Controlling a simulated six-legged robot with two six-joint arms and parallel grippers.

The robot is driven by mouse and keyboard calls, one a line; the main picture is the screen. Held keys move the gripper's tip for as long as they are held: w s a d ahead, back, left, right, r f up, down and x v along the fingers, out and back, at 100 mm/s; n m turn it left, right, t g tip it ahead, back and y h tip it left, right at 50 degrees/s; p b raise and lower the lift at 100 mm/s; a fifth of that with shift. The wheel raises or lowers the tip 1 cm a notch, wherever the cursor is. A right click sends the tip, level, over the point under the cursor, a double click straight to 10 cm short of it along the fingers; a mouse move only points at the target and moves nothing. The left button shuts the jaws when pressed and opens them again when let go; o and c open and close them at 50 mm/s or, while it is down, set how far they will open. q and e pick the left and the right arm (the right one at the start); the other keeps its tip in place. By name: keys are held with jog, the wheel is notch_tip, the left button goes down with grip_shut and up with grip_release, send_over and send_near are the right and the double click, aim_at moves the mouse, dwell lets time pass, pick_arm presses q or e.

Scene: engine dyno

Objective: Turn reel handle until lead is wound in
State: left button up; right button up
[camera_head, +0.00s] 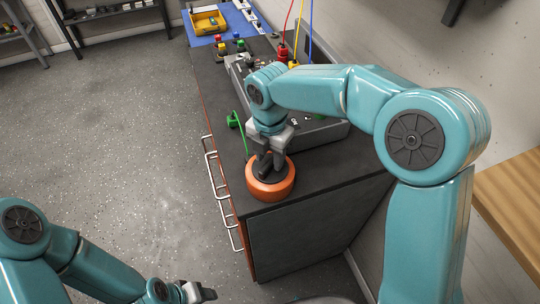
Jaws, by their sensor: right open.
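An orange reel (270,188) with a dark top sits at the near end of the dark bench top. A green lead (243,143) runs from the reel's left side up to a green plug (234,120) near the bench's left edge. My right gripper (264,166) points down over the reel's top, open, with its dark fingers at the hub. The reel handle cannot be told apart from the fingers here. My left gripper (203,293) is low at the bottom edge, away from the bench, and its opening is unclear.
A grey box (320,134) stands behind the reel, with red, yellow and blue leads rising beyond it. A blue mat (230,33) with a yellow tray (207,21) lies at the far end. Drawer handles (212,165) line the bench's left side. Open floor lies left.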

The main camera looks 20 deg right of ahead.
jog(key=shift+d+f, duration=0.1)
jog(key=shift+f, duration=0.3)
grip_shut()
jog(key=shift+r, duration=0.1)
jog(key=shift+m, duration=0.3)
